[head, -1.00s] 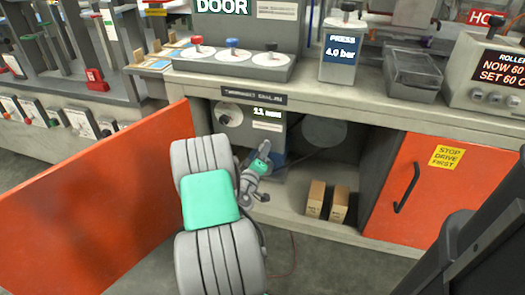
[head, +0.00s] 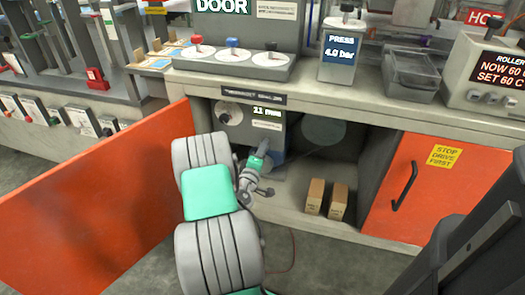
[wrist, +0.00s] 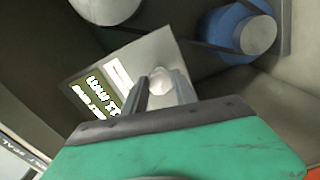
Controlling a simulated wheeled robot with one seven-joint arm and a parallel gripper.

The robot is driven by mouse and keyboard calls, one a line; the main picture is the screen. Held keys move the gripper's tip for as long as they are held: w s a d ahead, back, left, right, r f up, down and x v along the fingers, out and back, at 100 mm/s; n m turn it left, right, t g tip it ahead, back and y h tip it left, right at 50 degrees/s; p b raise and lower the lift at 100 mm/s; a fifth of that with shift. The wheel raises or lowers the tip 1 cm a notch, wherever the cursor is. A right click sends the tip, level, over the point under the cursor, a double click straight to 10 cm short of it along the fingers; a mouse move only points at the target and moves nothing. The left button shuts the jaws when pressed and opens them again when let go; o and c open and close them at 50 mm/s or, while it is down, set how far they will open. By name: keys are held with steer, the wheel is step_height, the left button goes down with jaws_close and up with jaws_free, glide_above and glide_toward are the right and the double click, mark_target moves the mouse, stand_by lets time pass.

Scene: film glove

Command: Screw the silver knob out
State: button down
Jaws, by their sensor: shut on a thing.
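The silver knob (wrist: 160,80) is a small pale, shiny round piece on the front of a grey unit (wrist: 150,55) with a lit readout (wrist: 98,98). My gripper (wrist: 163,92) has its two grey fingers on either side of the knob, shut on it. In the head view my green and grey arm reaches into the open cupboard, and its gripper end (head: 258,160) is at the unit's lower front. There the knob is hidden behind my gripper. The readout (head: 268,112) in the head view appears to read 11 mm.
A red-orange door (head: 95,215) stands open left of my arm. Another orange door (head: 435,185) with a black handle is on the right. Two small brown boxes (head: 326,199) stand on the cupboard floor. A blue cylinder (wrist: 225,30) sits beside the unit.

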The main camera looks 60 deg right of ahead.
steer(key=c, duration=1)
jaws_free()
steer(key=shift+a, duration=0.15)
steer(key=s+a, duration=0.1)
steer(key=a, duration=0.6)
steer(key=shift+s+a, duration=0.15)
steer(key=shift+a, duration=0.05)
